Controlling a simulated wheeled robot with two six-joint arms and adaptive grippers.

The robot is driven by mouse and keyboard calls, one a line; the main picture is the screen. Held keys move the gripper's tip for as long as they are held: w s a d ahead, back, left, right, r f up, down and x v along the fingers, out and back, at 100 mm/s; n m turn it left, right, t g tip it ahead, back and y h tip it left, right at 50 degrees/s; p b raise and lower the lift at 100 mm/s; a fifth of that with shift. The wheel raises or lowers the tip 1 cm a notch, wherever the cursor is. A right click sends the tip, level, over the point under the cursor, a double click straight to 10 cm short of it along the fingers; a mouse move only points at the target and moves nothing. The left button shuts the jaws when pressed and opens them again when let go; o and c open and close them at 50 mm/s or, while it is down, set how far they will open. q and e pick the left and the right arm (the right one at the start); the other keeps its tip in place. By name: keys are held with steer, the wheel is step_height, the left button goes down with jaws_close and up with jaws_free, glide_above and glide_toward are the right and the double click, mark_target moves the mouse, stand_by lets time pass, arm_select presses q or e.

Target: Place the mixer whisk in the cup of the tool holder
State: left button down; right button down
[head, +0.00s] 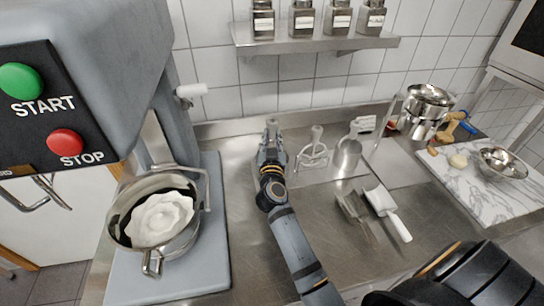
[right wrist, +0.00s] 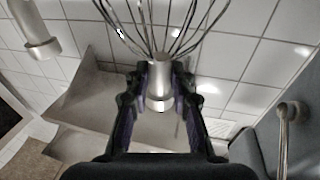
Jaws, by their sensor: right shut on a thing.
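My right gripper (head: 271,135) is over the back of the steel counter, near the tiled wall. In the right wrist view its fingers (right wrist: 158,92) are shut on the metal shank of the mixer whisk (right wrist: 159,76), whose wire loops fan out toward the top edge. In the head view the whisk is mostly hidden by the gripper. A steel cup (head: 347,157), seemingly the tool holder's, stands to the right of the gripper, with a tool's grey upper part at its top. A pale mixer paddle (head: 313,150) is between gripper and cup. My left gripper is not in view.
The mixer with its steel bowl (head: 122,215) of white contents stands at left. A brush (head: 355,210) and a white scraper (head: 388,208) lie in front of the cup. A marble board (head: 470,205) with a bowl is at right. A shelf (head: 310,45) with jars hangs above.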

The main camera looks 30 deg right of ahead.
step_height(320, 180, down, 5)
steer(key=b, duration=0.3)
steer(key=shift+r, duration=0.1)
steer(key=c, duration=1.1)
jaws_free()
steer(key=shift+f, duration=0.2)
steer(key=shift+c, duration=0.2)
